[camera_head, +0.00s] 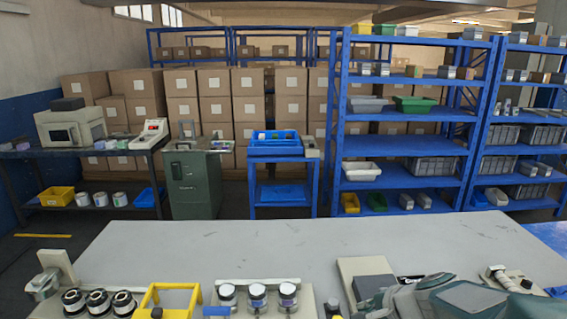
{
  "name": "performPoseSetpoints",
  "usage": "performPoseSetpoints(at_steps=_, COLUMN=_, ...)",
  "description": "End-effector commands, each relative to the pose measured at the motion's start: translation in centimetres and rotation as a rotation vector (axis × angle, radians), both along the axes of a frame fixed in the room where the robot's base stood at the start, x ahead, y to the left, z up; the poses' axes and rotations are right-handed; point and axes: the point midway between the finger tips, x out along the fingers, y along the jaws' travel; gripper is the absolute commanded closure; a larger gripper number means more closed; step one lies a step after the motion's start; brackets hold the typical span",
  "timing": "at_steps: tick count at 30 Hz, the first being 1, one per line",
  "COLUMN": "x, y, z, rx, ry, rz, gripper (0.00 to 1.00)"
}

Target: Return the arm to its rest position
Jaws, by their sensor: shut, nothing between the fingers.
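My arm (465,299) shows as grey-teal links low at the bottom right, over the near edge of the light grey table (300,245). The rest of the arm is out of frame.
Several white-lidded jars (257,294), a yellow stand (165,298) and black-ringed rolls (98,302) line the near edge. The table's middle is clear. Beyond stand a green cabinet (193,187), a blue cart (283,200), blue shelves (405,140) and stacked cartons (215,95).

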Motion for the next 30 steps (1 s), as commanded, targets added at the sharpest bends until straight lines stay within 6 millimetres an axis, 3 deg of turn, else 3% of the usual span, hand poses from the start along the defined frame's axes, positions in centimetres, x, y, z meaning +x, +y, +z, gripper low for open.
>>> performPoseSetpoints(at_steps=3, x=-3.5, y=2.4, z=2.2, rx=-0.151, ry=-0.039, rz=0.203, gripper=1.0)
performPoseSetpoints(at_steps=7, x=-7.4, y=3.9, z=3.7, rx=-0.329, ry=-0.066, rz=0.408, gripper=1.0)
performPoseSetpoints(at_steps=16, x=-15.5, y=3.3, z=5.9, rx=-0.775, ry=-0.106, rz=0.767, gripper=1.0)
performPoseSetpoints(at_steps=21, x=-17.6, y=2.1, z=6.5, rx=-0.931, ry=-0.106, rz=0.851, gripper=1.0)
performPoseSetpoints(at_steps=30, x=-17.9, y=1.8, z=6.5, rx=-0.961, ry=-0.101, rz=0.864, gripper=1.0)
